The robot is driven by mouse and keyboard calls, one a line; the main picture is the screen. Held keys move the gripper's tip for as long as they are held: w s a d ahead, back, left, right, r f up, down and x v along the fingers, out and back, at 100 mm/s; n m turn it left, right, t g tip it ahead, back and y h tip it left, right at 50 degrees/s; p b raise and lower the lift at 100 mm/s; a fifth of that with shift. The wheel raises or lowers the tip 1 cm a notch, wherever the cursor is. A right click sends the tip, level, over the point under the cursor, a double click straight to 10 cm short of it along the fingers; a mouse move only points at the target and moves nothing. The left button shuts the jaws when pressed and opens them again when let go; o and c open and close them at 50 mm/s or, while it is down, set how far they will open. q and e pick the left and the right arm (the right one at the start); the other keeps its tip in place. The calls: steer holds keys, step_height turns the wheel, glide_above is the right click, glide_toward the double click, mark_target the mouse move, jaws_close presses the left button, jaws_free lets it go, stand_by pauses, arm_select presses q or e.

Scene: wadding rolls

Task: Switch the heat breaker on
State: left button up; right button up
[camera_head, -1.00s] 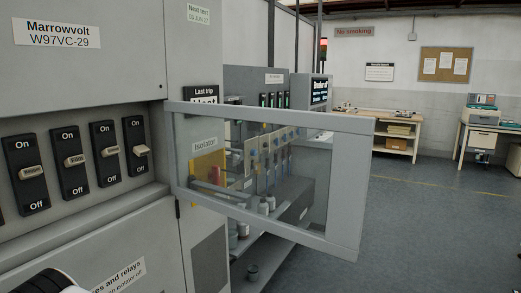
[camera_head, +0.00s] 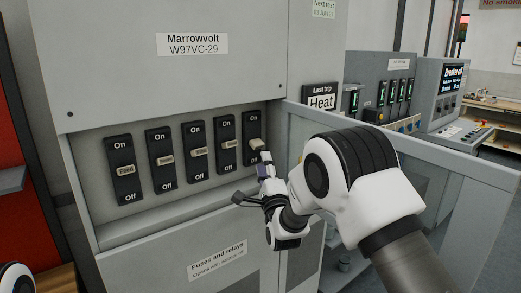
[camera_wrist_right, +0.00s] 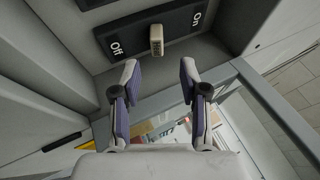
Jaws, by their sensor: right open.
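A row of several black breakers marked On above and Off below is set in the grey Marrowvolt cabinet (camera_head: 185,85). The rightmost breaker (camera_head: 250,127) is partly hidden by my right gripper (camera_head: 262,160); its name is not readable. In the right wrist view its pale handle (camera_wrist_right: 157,40) stands about midway between Off and On. My right gripper shows there with purple-padded fingers (camera_wrist_right: 159,75) apart, empty, just short of the handle, which lies ahead between the fingertips. A "Last trip" display (camera_head: 321,98) reads Heat. My left gripper is out of view.
An open framed door (camera_head: 400,140) sticks out just right of the breakers, behind my right arm. Other breaker handles, one marked Feed (camera_head: 125,170), stand close on the left. A grey console (camera_head: 443,92) stands farther back right.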

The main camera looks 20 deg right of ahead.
mark_target(259, 148)
steer(key=p+x, duration=0.2)
steer(key=x, duration=0.4)
steer(key=shift+w+d+f, duration=0.1)
steer(key=shift+w, duration=0.15)
steer(key=shift+f, duration=0.1)
jaws_close()
